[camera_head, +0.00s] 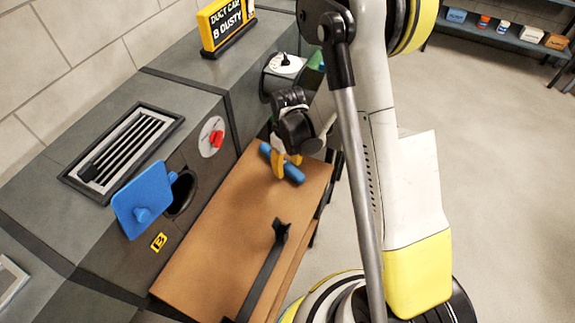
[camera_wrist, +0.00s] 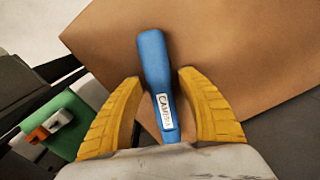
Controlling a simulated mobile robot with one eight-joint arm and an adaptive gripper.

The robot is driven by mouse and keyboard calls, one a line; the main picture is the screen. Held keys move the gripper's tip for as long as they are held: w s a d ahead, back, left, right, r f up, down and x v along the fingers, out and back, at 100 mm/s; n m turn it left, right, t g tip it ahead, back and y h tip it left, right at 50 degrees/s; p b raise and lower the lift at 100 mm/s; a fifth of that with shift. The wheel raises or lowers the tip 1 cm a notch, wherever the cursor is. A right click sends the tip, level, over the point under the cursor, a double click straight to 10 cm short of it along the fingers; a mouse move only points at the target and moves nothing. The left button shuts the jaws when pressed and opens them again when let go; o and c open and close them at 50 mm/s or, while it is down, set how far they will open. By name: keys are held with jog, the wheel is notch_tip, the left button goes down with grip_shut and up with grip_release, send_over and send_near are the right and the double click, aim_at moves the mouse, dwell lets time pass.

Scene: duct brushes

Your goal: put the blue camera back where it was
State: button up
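The blue camera (camera_wrist: 155,65) is a blue cylinder with a white label reading "CAMERA". It also shows in the head view as a blue rod (camera_head: 292,173) at the far part of the brown bench top (camera_head: 215,235). My gripper (camera_head: 285,168) is over it, pointing down, with a yellow finger on each side. In the wrist view my gripper's fingers (camera_wrist: 158,82) are spread, with narrow gaps between them and the camera.
A black holder with a long strip (camera_head: 265,265) lies on the bench.

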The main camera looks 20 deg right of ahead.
notch_tip(320, 180, up, 12)
jog(key=p, duration=0.6)
notch_tip(320, 180, up, 14)
jog(key=m+t, duration=0.2)
jog(key=t, duration=0.1)
send_over(288, 165)
jog(key=s, duration=0.5)
jog(key=s+a+r+m+t, duration=0.1)
jog(key=s+r+t, duration=0.3)
jog(key=s, duration=0.6)
jog(key=shift+s+r+m, duration=0.2)
jog(key=shift+r+m, duration=0.6)
jog(key=shift+r, duration=0.5)
